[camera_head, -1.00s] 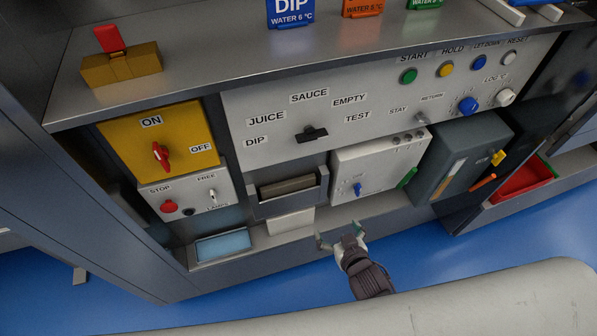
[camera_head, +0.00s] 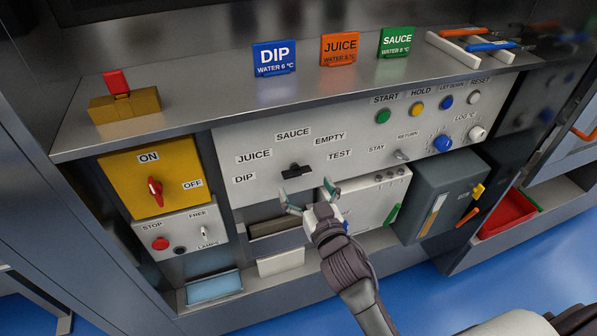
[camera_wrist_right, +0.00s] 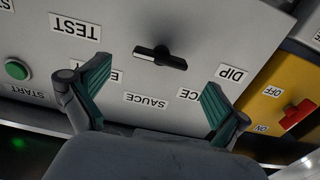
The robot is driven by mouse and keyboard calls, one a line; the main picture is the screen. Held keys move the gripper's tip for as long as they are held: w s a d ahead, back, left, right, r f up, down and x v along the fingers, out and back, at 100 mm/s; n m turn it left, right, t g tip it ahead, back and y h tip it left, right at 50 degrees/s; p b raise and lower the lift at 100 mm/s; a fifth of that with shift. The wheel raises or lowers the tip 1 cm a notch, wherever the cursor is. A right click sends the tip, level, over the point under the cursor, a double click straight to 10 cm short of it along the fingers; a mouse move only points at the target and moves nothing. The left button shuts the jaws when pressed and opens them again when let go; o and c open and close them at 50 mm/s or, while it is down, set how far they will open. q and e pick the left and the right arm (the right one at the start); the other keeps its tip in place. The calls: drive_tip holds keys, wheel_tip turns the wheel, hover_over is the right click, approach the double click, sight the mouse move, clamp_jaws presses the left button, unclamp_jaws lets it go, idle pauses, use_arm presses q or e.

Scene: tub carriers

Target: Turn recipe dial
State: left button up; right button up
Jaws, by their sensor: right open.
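The recipe dial (camera_head: 296,171) is a black bar knob on the light panel (camera_head: 350,118), ringed by the labels DIP, JUICE, SAUCE, EMPTY and TEST. My right gripper (camera_head: 310,197) is open and empty, just below the dial in the head view. In the right wrist view the dial (camera_wrist_right: 160,57) shows upside down, beyond and between the two teal fingertips (camera_wrist_right: 152,92). The fingers look apart from the dial. My left gripper is not in view.
A yellow ON/OFF box (camera_head: 150,178) with a red switch is on the left. A white box (camera_head: 375,195) and a grey box (camera_head: 437,195) sit below the panel. DIP, JUICE and SAUCE cards stand on the shelf (camera_head: 215,95) above. A red bin (camera_head: 507,212) is at right.

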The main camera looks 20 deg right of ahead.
sight(299, 175)
drive_tip(key=shift+w+a, duration=0.1)
drive_tip(key=shift+w, duration=2.2)
drive_tip(key=shift+c, duration=0.2)
drive_tip(key=c, duration=1.1)
